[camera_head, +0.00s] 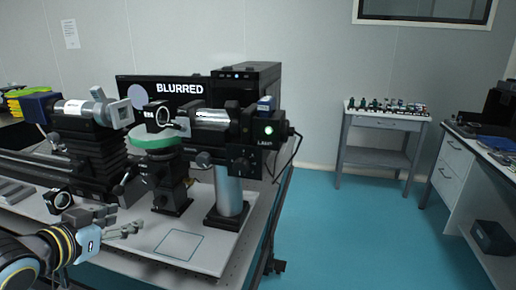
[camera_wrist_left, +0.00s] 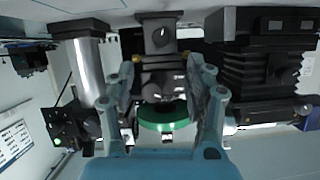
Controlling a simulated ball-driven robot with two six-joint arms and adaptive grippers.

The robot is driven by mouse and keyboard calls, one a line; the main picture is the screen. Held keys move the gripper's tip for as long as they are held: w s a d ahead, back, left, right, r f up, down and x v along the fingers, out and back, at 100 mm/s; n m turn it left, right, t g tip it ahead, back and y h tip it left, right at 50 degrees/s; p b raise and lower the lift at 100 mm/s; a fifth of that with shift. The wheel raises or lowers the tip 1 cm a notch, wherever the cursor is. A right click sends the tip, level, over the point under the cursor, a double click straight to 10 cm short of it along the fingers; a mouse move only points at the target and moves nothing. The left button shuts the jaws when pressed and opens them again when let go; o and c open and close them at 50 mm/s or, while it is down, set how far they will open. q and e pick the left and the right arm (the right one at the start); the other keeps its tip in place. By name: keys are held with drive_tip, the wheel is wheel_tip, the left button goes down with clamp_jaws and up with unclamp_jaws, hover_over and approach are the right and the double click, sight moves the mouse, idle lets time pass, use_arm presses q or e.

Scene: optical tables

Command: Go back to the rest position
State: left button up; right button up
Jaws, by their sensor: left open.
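My left gripper (camera_head: 124,223) reaches in from the lower left in the head view, low over the front of the optical table's white board (camera_head: 206,260). Its fingers are apart with nothing between them. In the left wrist view the two fingers (camera_wrist_left: 163,92) stand apart to either side of the middle mount with a green ring (camera_wrist_left: 164,118), which lies beyond them. In the head view the green round stage (camera_head: 155,138) sits on a black post mount behind and above the gripper. My right gripper is not in view.
A lamp housing (camera_head: 268,130) with a silver tube stands on a post (camera_head: 229,192) right of the mount. A black screen reads "BLURRED" (camera_head: 180,88). A side table (camera_head: 382,124) and a drawer bench (camera_head: 453,160) stand at right. The blue floor (camera_head: 340,230) between is clear.

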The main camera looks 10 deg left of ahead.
use_arm(q)
drive_tip(key=s+d+f+g+y, duration=0.1)
drive_tip(key=s+d+g, duration=0.4)
drive_tip(key=s, duration=0.7)
drive_tip(key=s+d+g, duration=0.4)
drive_tip(key=s+g, duration=0.1)
drive_tip(key=s, duration=0.7)
wheel_tip(320, 180, down, 35)
drive_tip(key=s+a+n+g+b, duration=0.1)
drive_tip(key=s+a+b, duration=0.15)
drive_tip(key=b, duration=0.55)
drive_tip(key=s+a+f+g+b, duration=0.1)
drive_tip(key=s+f+b, duration=0.4)
drive_tip(key=s+f, duration=1.3)
wheel_tip(320, 180, down, 3)
drive_tip(key=shift+f, duration=0.1)
drive_tip(key=shift+w+g, duration=0.1)
drive_tip(key=shift+g, duration=0.2)
